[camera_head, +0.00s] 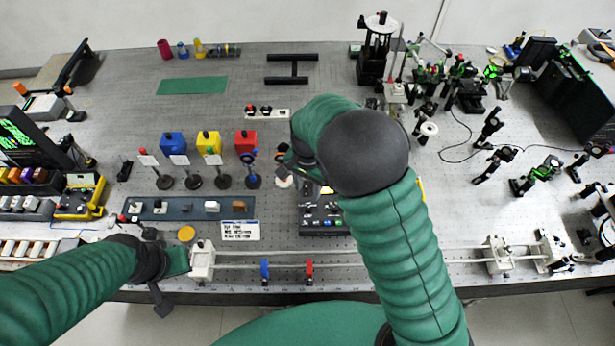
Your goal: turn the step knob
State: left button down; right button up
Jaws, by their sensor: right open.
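I cannot tell for certain which part is the step knob. A small pale round piece (284,182) sits right below my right gripper, partly covered by it. A black instrument box (325,226) with small controls on top stands behind my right forearm, which hides part of it. My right gripper (284,163) is open, left of my dark round wrist, and close above the pale piece; I cannot tell whether they touch. My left gripper (158,280) is low at the left, beside the white rail end block (202,261); its fingers are unclear.
Several stands with labels (179,160) and blue, yellow and red boxes (209,142) are left of my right gripper. A long rail (400,255) runs along the front edge. Optics (450,85) crowd the right. A green mat (192,85) lies on clear bench behind.

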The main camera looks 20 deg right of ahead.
notch_tip(320, 180, up, 7)
jog(key=shift+f+b, duration=0.15)
jog(key=shift+b, duration=0.15)
